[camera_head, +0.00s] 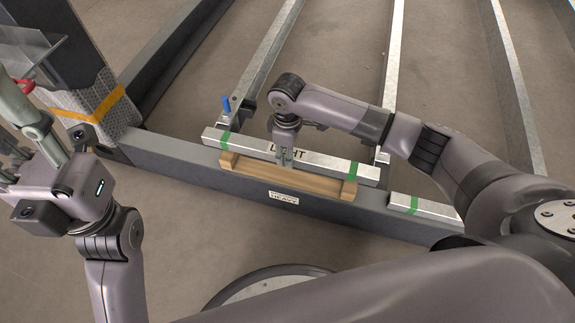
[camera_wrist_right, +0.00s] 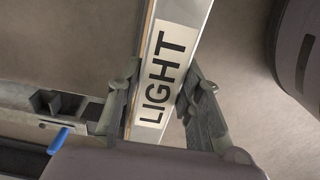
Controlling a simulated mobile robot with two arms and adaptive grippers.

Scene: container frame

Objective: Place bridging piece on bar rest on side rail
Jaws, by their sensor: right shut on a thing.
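The bridging piece (camera_head: 240,142) is a silver bar with green bands and a LIGHT label; the right wrist view shows its label close up (camera_wrist_right: 165,75). My right gripper (camera_head: 286,160) is shut on it near its middle, with a finger on either side in the right wrist view (camera_wrist_right: 160,110). The wooden bar rest (camera_head: 265,181) lies along the dark side rail (camera_head: 170,155). The bar runs along the rest's far side in the head view; contact between them is unclear. My left gripper (camera_head: 25,130) is at the far left, away from the bar; its opening is unclear.
A silver bar with a green band (camera_head: 430,208) lies on the rail to the right. Long metal cross members (camera_head: 270,50) run back from the rail. A blue peg (camera_head: 226,104) stands behind the bar. A dark post with orange tape (camera_head: 95,105) is at left.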

